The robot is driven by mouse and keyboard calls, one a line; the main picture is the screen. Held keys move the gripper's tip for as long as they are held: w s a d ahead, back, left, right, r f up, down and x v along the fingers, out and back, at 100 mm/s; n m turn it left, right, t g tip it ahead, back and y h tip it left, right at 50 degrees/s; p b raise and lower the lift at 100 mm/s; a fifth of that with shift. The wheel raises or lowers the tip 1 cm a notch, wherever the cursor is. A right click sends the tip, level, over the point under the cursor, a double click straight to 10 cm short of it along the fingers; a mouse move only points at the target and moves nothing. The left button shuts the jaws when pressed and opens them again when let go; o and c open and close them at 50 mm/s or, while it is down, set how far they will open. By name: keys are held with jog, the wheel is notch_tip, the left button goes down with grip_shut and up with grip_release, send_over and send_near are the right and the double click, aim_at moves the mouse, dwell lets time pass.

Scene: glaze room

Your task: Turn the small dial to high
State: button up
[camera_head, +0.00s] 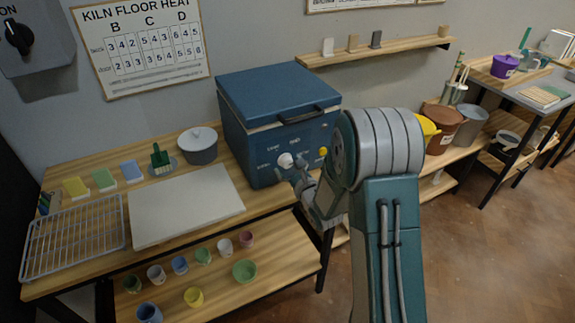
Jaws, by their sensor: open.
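A blue kiln (265,100) with a closed lid and a dark front handle stands on the wooden bench. Its front panel carries a pale round dial (285,160) with small labels around it, too small to read for certain. I cannot tell where the dial points. My gripper (298,172) is open close to the panel, just right of and slightly below the dial. I cannot tell whether it touches the panel or dial. My arm hides the right part of the kiln front.
A yellow button (323,152) sits on the panel. A wall switch box with a black knob (18,37) is at upper left. Left of the kiln are a grey lidded pot (198,146), a white board (185,206) and a wire rack (75,240). Small cups stand on the lower shelf (285,270).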

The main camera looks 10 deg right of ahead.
jog(key=v, duration=1.1)
jog(key=s+d+r+n+g+h, duration=0.2)
jog(key=s+r+n+g+h, duration=0.35)
jog(key=r+n, duration=0.75)
jog(key=s+a+r+n+g, duration=0.1)
jog(key=s+a+n+g, duration=0.1)
jog(key=s+n, duration=0.6)
jog(key=s+a+r+n+g, duration=0.1)
jog(key=s+n+g, duration=0.3)
jog(key=s+n, duration=0.5)
jog(key=s+a+y, duration=0.1)
jog(key=s, duration=0.2)
